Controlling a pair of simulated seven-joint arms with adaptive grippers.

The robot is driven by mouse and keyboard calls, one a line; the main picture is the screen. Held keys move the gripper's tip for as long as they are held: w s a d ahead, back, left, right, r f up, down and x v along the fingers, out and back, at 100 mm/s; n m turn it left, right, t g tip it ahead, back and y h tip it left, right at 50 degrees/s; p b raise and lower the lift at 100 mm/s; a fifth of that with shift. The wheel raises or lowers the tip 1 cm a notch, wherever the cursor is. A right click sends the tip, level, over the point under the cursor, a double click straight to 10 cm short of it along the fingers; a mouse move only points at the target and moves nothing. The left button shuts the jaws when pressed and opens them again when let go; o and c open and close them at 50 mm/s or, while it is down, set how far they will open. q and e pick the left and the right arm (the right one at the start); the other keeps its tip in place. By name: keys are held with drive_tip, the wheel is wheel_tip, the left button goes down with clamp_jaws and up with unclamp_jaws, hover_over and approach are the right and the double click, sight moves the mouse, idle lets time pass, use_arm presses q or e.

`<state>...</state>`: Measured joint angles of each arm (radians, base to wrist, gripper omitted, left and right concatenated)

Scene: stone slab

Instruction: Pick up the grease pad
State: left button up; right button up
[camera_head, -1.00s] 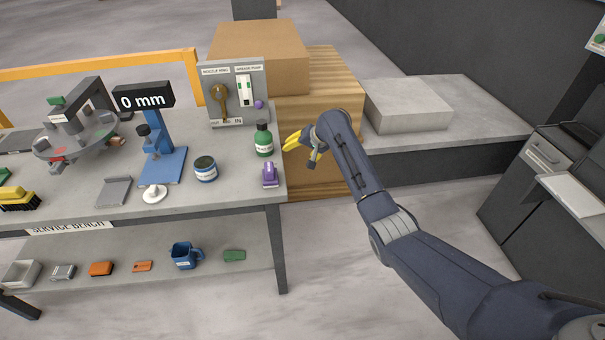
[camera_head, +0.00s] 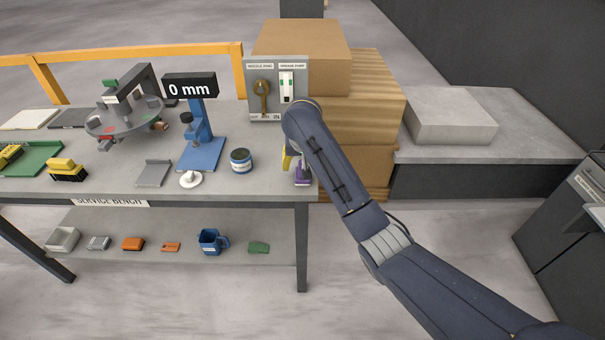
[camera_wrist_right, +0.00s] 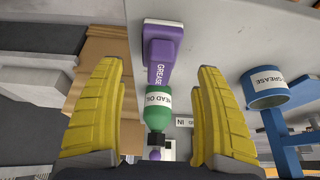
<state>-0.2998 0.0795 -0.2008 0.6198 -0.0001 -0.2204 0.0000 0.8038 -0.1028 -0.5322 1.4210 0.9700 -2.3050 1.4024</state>
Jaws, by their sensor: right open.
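The purple grease pad (camera_head: 303,176), lettered GREASE, lies at the right end of the service bench, partly behind my right arm in the head view. It shows in the right wrist view (camera_wrist_right: 161,52), between and beyond the fingertips. My right gripper (camera_wrist_right: 158,70) is open, its yellow fingers on either side of the pad and bottle in that picture, with no visible contact. In the head view only a bit of yellow finger (camera_head: 287,160) shows behind the arm. My left gripper is out of view.
A green oil bottle (camera_wrist_right: 154,106) stands close to the pad; my arm hides it in the head view. A blue grease tin (camera_head: 241,161) stands left of it. A nozzle panel (camera_head: 274,90) and cardboard boxes (camera_head: 300,50) are behind. The bench's front edge is near.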

drive_tip(key=shift+x, duration=3)
drive_tip(key=shift+r, duration=0.1)
drive_tip(key=c, duration=1.3)
drive_tip(key=shift+c, duration=0.2)
wheel_tip(320, 180, up, 10)
drive_tip(key=o, duration=0.5)
drive_tip(key=c, duration=0.4)
